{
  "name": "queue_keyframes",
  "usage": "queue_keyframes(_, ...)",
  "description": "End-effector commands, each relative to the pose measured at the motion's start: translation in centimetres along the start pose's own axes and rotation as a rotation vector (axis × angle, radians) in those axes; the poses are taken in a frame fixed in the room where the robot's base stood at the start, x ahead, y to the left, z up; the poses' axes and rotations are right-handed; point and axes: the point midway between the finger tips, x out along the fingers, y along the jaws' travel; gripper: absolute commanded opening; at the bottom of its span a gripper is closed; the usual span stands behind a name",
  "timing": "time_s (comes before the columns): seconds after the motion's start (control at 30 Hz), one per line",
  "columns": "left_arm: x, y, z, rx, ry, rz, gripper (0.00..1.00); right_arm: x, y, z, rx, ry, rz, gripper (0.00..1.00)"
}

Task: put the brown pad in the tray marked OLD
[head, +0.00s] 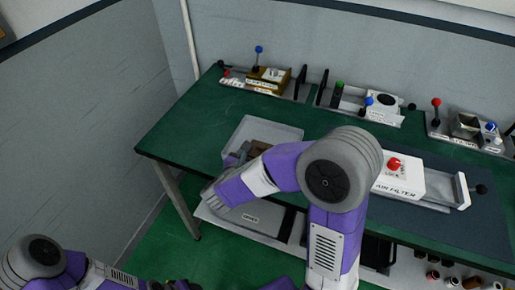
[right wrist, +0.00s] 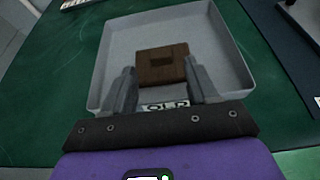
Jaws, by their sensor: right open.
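The brown pad (right wrist: 161,66) lies inside a grey, shallow tray (right wrist: 232,50), flat on its floor as far as I can tell. A partly hidden label at the tray's near side seems to read OLD. The tray (head: 262,128) and a bit of the brown pad (head: 258,148) also show in the head view, partly behind my right arm. My right gripper (right wrist: 160,82) is open over the tray, its fingertips at either side of the pad's near part, with gaps visible. My left arm is at the bottom left of the head view; its gripper is not clearly visible.
The tray stands on the green bench (head: 195,120) near its left front. A white air filter housing (head: 402,178) with a red knob stands to the right on a dark mat. Several small fixtures with levers line the back edge. A drawer or shelf (head: 250,218) lies below the bench.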

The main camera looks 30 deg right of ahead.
Motion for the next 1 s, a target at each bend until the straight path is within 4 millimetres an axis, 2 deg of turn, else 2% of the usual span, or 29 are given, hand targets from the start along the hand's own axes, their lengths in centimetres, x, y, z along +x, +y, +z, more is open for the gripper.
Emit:
queue_keyframes(0.03,-0.5,0.2,0.0,0.000,0.000,0.000,0.51,-1.4,0.1,0.2,-0.002,0.000,0.005,0.58)
queue_keyframes(0.2,-1.3,0.5,0.1,0.000,0.000,0.000,0.51,-4.9,0.1,0.2,-0.002,0.000,0.004,0.58)
queue_keyframes(0.4,-1.8,0.7,0.1,0.000,0.000,0.000,0.51,-7.4,0.0,0.1,0.000,0.000,0.002,0.58)
queue_keyframes(0.57,-1.9,0.7,0.1,0.000,0.000,0.000,0.51,-8.1,0.0,0.0,0.000,0.000,0.000,0.58)
queue_keyframes(1.0,-1.8,0.7,0.1,0.000,0.000,0.000,0.51,-8.0,0.0,0.0,0.000,0.000,-0.001,0.58)
